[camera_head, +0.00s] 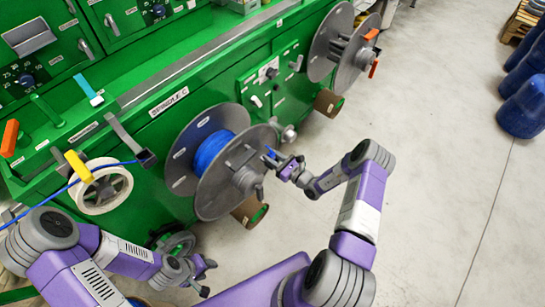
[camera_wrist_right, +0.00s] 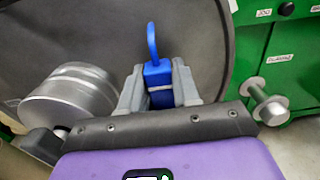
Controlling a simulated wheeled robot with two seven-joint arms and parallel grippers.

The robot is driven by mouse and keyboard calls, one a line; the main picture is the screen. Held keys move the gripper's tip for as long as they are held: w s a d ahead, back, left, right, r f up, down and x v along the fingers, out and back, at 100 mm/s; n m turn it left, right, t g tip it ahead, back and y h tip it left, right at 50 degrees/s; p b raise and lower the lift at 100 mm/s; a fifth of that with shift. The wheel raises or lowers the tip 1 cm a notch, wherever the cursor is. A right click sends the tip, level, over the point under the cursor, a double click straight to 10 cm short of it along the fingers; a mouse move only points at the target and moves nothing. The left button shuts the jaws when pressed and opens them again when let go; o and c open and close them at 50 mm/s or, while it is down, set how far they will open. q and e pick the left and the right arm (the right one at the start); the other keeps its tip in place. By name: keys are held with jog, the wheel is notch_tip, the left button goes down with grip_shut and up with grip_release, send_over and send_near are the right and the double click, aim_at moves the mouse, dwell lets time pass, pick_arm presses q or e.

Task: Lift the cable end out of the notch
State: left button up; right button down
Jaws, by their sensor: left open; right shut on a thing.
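The blue cable is wound on the grey reel (camera_head: 230,185) on the front of the green machine; its coil (camera_head: 208,152) shows between the two flanges. My right gripper (camera_head: 273,158) is at the outer flange's right edge. In the right wrist view my right gripper (camera_wrist_right: 160,90) is shut on the blue cable end (camera_wrist_right: 157,72), which stands up between the fingers and curls over at the top, in front of the dark flange. The notch cannot be made out. My left gripper (camera_head: 207,278) is open and empty, low in the head view, apart from the reel.
A second grey reel (camera_head: 328,45) is further along the machine (camera_head: 160,120). A white spool (camera_head: 100,190) and a yellow-handled lever (camera_head: 78,165) are at left, with blue cable running past. Blue barrels (camera_head: 524,108) stand at far right. The grey floor (camera_head: 440,190) is clear.

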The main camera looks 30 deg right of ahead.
jog(key=shift+r+p, duration=0.85)
jog(key=shift+r, duration=0.1)
dwell(1.0)
jog(key=shift+r+p, duration=2.35)
jog(key=shift+r, duration=0.5)
